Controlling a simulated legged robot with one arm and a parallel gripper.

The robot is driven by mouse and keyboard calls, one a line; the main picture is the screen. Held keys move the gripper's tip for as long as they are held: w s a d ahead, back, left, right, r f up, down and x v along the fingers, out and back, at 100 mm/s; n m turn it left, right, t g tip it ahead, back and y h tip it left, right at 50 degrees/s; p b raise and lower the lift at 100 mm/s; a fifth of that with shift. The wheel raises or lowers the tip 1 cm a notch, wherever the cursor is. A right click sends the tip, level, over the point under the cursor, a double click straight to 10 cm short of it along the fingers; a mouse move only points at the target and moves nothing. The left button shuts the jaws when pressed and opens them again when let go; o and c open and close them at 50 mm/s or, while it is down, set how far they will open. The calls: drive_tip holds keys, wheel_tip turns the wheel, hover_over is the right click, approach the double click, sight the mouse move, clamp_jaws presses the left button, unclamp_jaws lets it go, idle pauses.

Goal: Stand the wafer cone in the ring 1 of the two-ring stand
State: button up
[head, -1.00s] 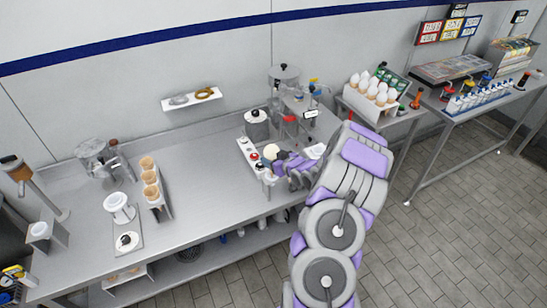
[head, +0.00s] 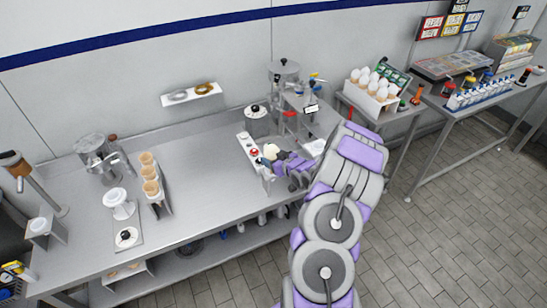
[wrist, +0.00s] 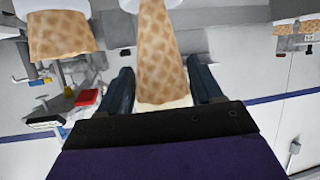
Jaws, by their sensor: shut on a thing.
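My gripper (wrist: 162,88) is shut on a wafer cone (wrist: 160,45), which shows between its two dark fingers in the wrist view. The cone's wide, pale end faces the palm side and its narrow end runs out of the picture. A second patterned cone (wrist: 62,38) is at the left of the wrist view, with a pale round part by its narrow end. In the head view my gripper (head: 279,162) is low over the right part of the counter, beside a cream-coloured round thing (head: 270,151). My arm and gripper hide much there; I cannot make out the two-ring stand or ring 1.
Several cones (head: 149,172) stand in a holder on the counter's left. A white cup-shaped thing (head: 119,203) is next to it. A strip with coloured knobs (head: 247,146) and a lidded pot (head: 256,118) are by my gripper. The middle of the counter (head: 205,180) is clear.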

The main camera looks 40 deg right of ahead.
drive_tip(key=shift+f+b, duration=0.3)
drive_tip(key=shift+f, duration=1.05)
drive_tip(key=shift+f+b, duration=0.3)
drive_tip(key=shift+f, duration=0.85)
drive_tip(key=o, duration=0.8)
drive_tip(key=shift+s, duration=0.1)
drive_tip(key=v, duration=1.7)
